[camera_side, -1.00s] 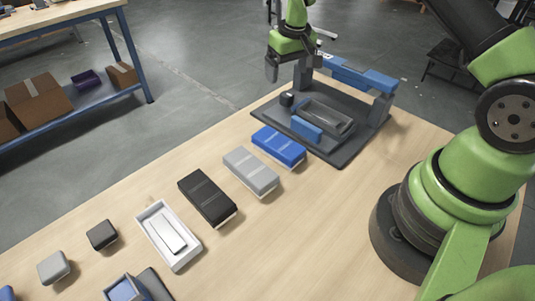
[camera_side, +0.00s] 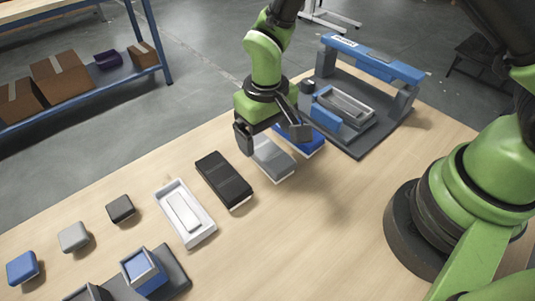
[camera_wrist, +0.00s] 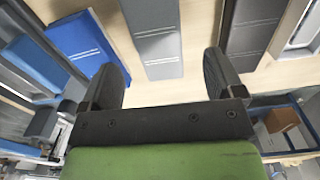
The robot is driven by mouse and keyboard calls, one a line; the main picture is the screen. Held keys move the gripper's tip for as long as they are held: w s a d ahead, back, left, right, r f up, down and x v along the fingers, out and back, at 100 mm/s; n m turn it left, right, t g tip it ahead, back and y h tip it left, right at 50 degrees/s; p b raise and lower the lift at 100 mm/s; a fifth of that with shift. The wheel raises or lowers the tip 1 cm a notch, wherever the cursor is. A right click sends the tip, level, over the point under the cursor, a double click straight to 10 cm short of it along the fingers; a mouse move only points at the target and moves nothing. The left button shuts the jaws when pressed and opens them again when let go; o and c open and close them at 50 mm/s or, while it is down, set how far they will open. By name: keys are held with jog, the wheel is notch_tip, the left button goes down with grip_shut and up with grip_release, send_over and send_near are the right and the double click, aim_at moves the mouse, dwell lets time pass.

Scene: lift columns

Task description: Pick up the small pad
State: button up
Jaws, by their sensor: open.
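My gripper (camera_side: 273,140) is open and empty, with its fingers apart above the long grey pad (camera_side: 272,157). In the wrist view my gripper (camera_wrist: 160,68) has the grey pad (camera_wrist: 155,38) showing between its fingers; I cannot tell how high above it they are. Three small square pads lie at the left: black (camera_side: 120,208), grey (camera_side: 74,237) and blue (camera_side: 22,268). The gripper is well to the right of them. Which one the task calls the small pad is not clear from the pictures.
The long black pad (camera_side: 224,180) and long blue pad (camera_side: 305,143) flank the grey one. A white tray (camera_side: 205,231) holds a pale bar. A dark fixture with a blue bridge (camera_side: 372,58) stands at the back right. The table is clear at front centre.

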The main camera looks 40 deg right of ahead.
aim_at(267, 150)
notch_tip(267, 150, down, 5)
jog(key=shift+f, duration=0.15)
jog(key=shift+c, duration=0.2)
jog(key=c, duration=1)
